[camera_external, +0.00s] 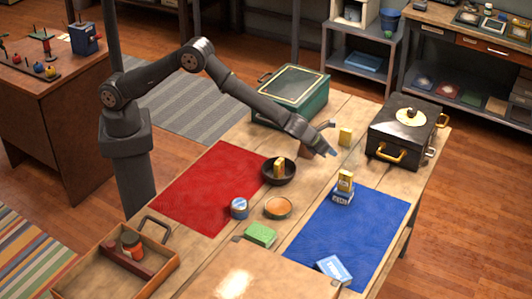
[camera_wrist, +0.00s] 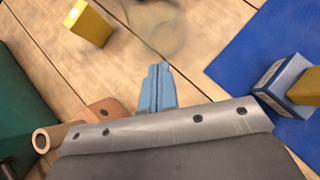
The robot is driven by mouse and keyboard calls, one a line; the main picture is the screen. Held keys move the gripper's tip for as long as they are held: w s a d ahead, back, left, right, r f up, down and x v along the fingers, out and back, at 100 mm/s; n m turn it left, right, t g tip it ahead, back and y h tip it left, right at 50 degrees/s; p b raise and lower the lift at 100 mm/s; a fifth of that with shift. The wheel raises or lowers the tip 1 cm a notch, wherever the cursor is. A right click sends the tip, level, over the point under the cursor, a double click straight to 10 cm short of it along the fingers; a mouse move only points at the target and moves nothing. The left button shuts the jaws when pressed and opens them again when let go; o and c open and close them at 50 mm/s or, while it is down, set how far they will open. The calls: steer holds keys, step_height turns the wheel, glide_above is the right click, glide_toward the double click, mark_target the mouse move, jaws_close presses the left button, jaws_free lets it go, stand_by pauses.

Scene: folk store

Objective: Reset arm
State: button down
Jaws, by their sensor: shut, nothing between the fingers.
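My dark arm reaches over the wooden table from its left side. My gripper (camera_external: 333,153) hangs above the table between the green box and the black box. In the wrist view my gripper (camera_wrist: 158,72) shows its blue fingers pressed together, with nothing between them. A small yellow block (camera_external: 345,137) stands on the table just right of the gripper. It also shows at the top left of the wrist view (camera_wrist: 90,25).
A green box (camera_external: 290,95) and a black box (camera_external: 402,130) with gold handles stand at the back. A dark bowl (camera_external: 278,171) holds a yellow block. A red mat (camera_external: 205,190) and a blue mat (camera_external: 345,240) lie on the table. A blue-and-white item (camera_external: 343,195) carries another yellow block.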

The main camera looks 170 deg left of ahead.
steer(key=d, duration=0.4)
steer(key=w+d, duration=0.1)
steer(key=d, duration=0.4)
steer(key=w+d, duration=0.1)
steer(key=d, duration=0.4)
steer(key=shift+w+d, duration=0.1)
steer(key=shift+d, duration=0.15)
steer(key=w+d+r, duration=0.1)
steer(key=d+r, duration=0.6)
steer(key=r, duration=0.6)
steer(key=shift+w+d+f+n+t+h, duration=0.15)
steer(key=shift+w+d+f+n+h, duration=0.2)
steer(key=shift+d, duration=0.45)
steer(key=shift+w+d+f+n+t+h, duration=0.1)
steer(key=shift+d+n+h, duration=0.3)
steer(key=shift+d, duration=0.45)
steer(key=shift+w+d+f+n+t+h, duration=0.15)
steer(key=shift+w+d+f+n+h, duration=0.1)
steer(key=shift+d+n, duration=0.45)
